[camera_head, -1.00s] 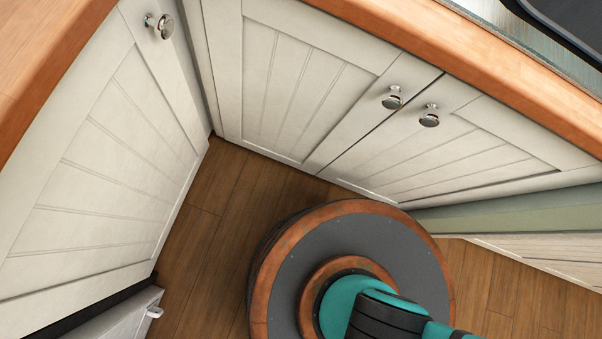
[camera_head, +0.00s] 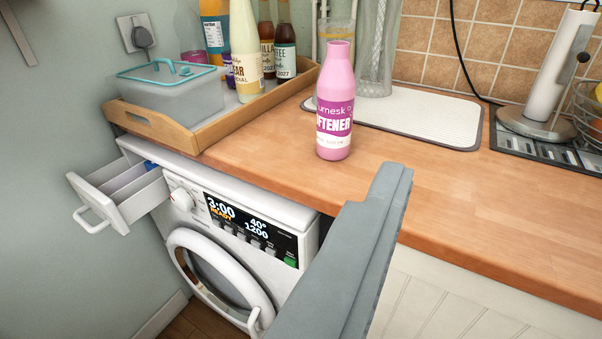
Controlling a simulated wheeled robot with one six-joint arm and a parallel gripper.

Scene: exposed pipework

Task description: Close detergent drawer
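The detergent drawer (camera_head: 118,196) is pulled out of the upper left of the white washing machine (camera_head: 225,255). It sticks out to the left, with its white loop handle (camera_head: 90,218) at the front end. Its open top shows compartments and a small blue part at the back. The machine's display (camera_head: 250,223) is lit and reads 3:00 READY.
A pink softener bottle (camera_head: 336,105) stands on the wooden counter (camera_head: 450,205). A wooden tray (camera_head: 190,136) with bottles and a box sits above the drawer. The wall (camera_head: 45,140) is close on the left.

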